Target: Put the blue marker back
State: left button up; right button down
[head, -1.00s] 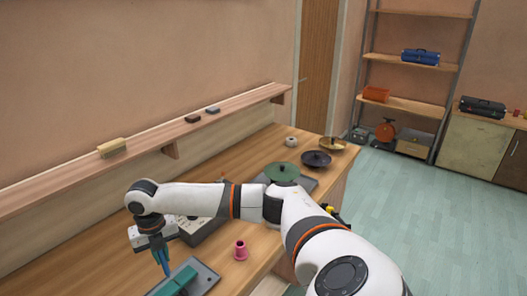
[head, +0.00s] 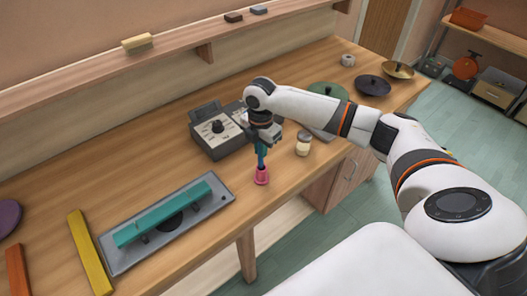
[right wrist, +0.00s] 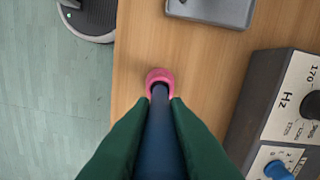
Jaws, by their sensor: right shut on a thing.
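The blue marker (head: 261,161) is upright in my right gripper (head: 262,147), whose green fingers are shut on it. Its lower end meets the mouth of a small pink cup (head: 262,177) near the front edge of the workbench. In the right wrist view the marker (right wrist: 160,130) runs between the fingers (right wrist: 160,140) to the dark opening of the pink cup (right wrist: 160,74). I cannot tell how deep the tip is in the cup. My left gripper is not in view.
A grey box with dials (head: 222,133) stands behind the cup. A small jar (head: 303,143) is to its right. A grey tray with a teal bar (head: 108,262) lies to the left, beside a yellow bar (head: 88,254). Bare bench (head: 215,243) lies in front.

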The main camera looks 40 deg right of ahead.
aim_at(261, 168)
notch_tip(261, 168, down, 4)
jog(key=shift+d+f+p, duration=0.1)
jog(key=shift+f+p, duration=0.1)
jog(key=shift+p, duration=0.3)
jog(key=c, duration=1.4)
grip_release()
jog(key=shift+f, duration=0.15)
notch_tip(261, 168, up, 11)
jog(key=b, duration=0.3)
jog(key=shift+r+b, duration=0.3)
jog(key=shift+r, duration=0.4)
